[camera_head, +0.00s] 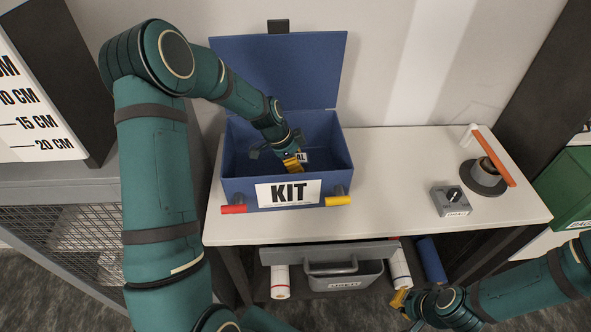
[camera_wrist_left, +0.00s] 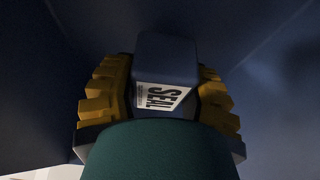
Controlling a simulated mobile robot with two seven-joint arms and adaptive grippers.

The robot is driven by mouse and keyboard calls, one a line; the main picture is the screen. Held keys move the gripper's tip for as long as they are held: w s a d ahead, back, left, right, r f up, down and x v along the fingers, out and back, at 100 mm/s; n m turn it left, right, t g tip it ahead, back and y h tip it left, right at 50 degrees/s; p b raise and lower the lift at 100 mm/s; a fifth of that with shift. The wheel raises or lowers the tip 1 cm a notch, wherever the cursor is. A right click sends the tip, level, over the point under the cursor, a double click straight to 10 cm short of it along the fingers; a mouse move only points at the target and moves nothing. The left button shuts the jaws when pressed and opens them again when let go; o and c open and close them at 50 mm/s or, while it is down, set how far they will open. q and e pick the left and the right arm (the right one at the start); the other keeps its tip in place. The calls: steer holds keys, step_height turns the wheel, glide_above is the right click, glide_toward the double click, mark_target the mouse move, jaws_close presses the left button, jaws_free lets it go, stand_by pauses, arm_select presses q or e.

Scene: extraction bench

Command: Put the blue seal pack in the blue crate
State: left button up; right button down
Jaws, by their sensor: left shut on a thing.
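The blue crate (camera_head: 237,160), with a white KIT label on its front, stands on the white bench with its lid up. My left gripper (camera_head: 291,161) reaches down inside it, towards the right part. In the left wrist view the blue seal pack (camera_wrist_left: 168,55), with a white SEAL label, sits between the yellow finger pads, and the gripper is shut on it. In the head view only a bit of its label (camera_head: 302,157) shows beside the fingers. Whether the pack touches the crate floor is unclear. My right gripper (camera_head: 399,298) is low at the right, in front of the bench; its opening is too small to judge.
A grey bin (camera_head: 343,275) and rolls are below. A green box (camera_head: 570,190) is far right.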

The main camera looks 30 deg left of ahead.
arm_select(q)
step_height(320, 180, down, 3)
steer(key=shift+a+f, duration=0.1)
steer(key=shift+f, duration=0.05)
steer(key=o, duration=1.2)
steer(key=shift+f, duration=0.1)
steer(key=shift+r, duration=0.25)
steer(key=v, duration=1.1)
steer(key=shift+s+r, duration=0.1)
steer(key=shift+r, duration=0.3)
